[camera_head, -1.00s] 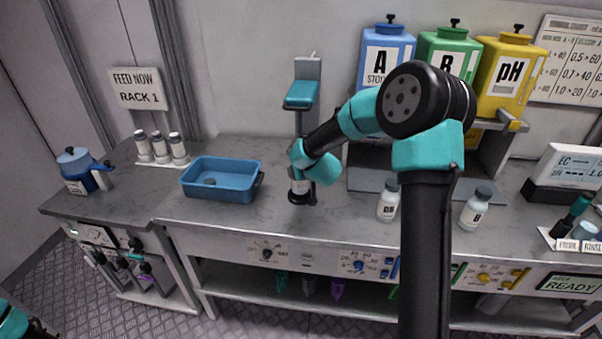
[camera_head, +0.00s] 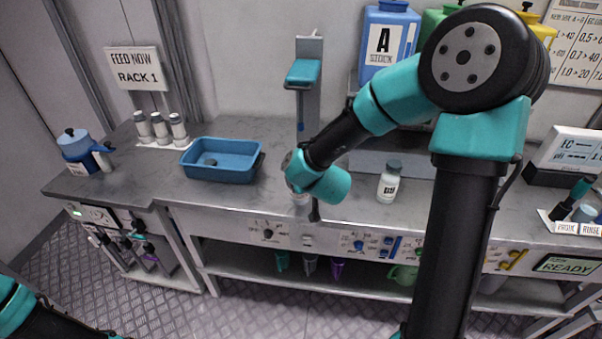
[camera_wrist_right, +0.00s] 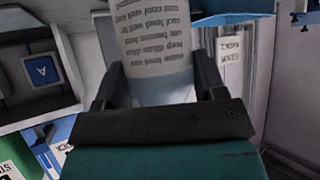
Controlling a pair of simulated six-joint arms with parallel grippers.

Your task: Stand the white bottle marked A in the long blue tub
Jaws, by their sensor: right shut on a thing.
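The long blue tub (camera_head: 215,174) stands on the bench left of centre in the head view. Only something small and dark shows on its floor. My right gripper (camera_head: 308,208) is to the right of the tub, near the bench's front edge, mostly hidden by my own wrist. In the right wrist view my right gripper (camera_wrist_right: 160,80) is shut on a white bottle (camera_wrist_right: 152,40) with a printed label. Only a pale sliver of this bottle (camera_head: 301,199) shows in the head view, and its letter cannot be read. My left gripper is out of view.
Another white bottle (camera_head: 388,184) stands right of my gripper. Three bottles (camera_head: 160,129) stand at the RACK 1 sign (camera_head: 137,68). A teal-topped stand (camera_head: 303,72) rises behind my gripper. A blue pot (camera_head: 77,150) is at the left end. Bench between tub and gripper is clear.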

